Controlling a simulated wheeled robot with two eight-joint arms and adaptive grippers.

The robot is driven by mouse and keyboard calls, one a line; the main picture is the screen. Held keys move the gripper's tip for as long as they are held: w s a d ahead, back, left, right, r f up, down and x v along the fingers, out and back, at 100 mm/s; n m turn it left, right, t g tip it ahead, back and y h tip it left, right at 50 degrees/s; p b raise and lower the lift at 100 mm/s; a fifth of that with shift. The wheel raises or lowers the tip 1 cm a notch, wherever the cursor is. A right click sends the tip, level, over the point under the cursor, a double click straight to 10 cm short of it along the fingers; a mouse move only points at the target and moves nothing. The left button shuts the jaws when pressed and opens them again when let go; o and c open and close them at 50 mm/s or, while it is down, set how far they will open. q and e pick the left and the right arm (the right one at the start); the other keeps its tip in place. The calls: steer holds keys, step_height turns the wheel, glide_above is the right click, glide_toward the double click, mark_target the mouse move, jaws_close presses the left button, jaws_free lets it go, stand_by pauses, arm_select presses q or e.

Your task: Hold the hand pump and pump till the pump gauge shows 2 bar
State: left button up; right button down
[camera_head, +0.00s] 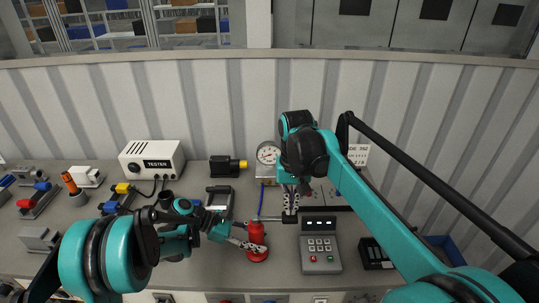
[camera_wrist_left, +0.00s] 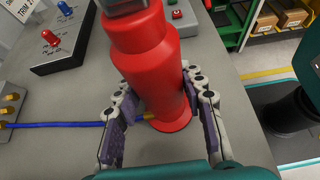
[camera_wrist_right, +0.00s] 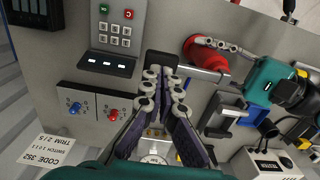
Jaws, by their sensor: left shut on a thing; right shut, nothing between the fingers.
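The red hand pump (camera_head: 256,234) stands upright on the bench. My left gripper (camera_head: 245,242) is shut around its body; in the left wrist view the fingers lie on both sides of the pump (camera_wrist_left: 150,75). The pump's lever (camera_head: 268,218) points right and ends in a black grip (camera_wrist_right: 160,60). My right gripper (camera_head: 290,208) is shut and empty, its fingertips (camera_wrist_right: 165,75) over that grip; I cannot tell whether they touch it. The round white pump gauge (camera_head: 267,154) stands behind; its reading is too small to tell.
A keypad box (camera_head: 320,248) stands right of the pump. A switch panel (camera_wrist_right: 95,105) lies behind it. A blue hose (camera_wrist_left: 60,125) runs to the pump's base.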

mark_target(289, 218)
steer(key=shift+f, duration=0.1)
stand_by(1.4)
stand_by(0.5)
stand_by(1.3)
stand_by(0.5)
steer(key=shift+a+f, duration=0.2)
steer(key=shift+f, duration=2.3)
steer(key=shift+d+r, duration=0.2)
steer(key=shift+r, duration=2.4)
